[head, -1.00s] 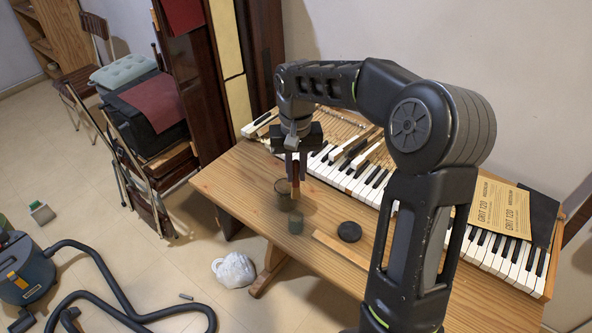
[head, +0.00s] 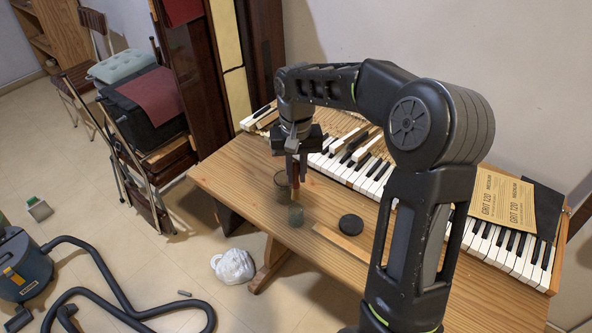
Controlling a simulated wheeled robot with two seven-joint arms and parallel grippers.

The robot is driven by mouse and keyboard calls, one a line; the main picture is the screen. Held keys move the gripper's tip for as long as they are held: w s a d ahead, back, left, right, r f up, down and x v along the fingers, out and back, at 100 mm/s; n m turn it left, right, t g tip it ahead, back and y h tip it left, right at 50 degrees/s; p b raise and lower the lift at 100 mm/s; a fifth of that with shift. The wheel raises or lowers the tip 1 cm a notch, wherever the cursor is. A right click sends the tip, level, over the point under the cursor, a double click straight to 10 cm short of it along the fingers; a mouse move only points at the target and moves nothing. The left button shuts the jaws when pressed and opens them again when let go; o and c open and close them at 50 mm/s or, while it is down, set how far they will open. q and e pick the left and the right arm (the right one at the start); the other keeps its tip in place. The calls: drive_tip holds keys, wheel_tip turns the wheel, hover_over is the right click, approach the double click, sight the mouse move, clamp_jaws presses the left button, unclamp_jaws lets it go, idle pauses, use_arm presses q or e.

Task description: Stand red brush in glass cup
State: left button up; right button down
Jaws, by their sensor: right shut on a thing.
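My right gripper (head: 296,166) points down over the wooden table and is shut on the red brush (head: 295,177), whose reddish-brown body shows between and below the fingers. A glass cup (head: 281,184), dark and see-through, stands on the table just left of and behind the brush. My left gripper is not in view.
The table (head: 235,185) carries piano keys (head: 345,170) along its back, a round black object (head: 350,224), a flat wooden strip (head: 340,246) and a sandpaper sheet (head: 503,200). A vacuum cleaner (head: 22,265) and a white bag (head: 233,266) are on the floor.

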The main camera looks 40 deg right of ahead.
sight(296, 199)
drive_tip(key=shift+f+b, duration=2.35)
drive_tip(key=shift+f, duration=1.35)
drive_tip(key=c, duration=1.3)
unclamp_jaws()
wheel_tip(296, 199, up, 8)
drive_tip(key=shift+f, duration=0.1)
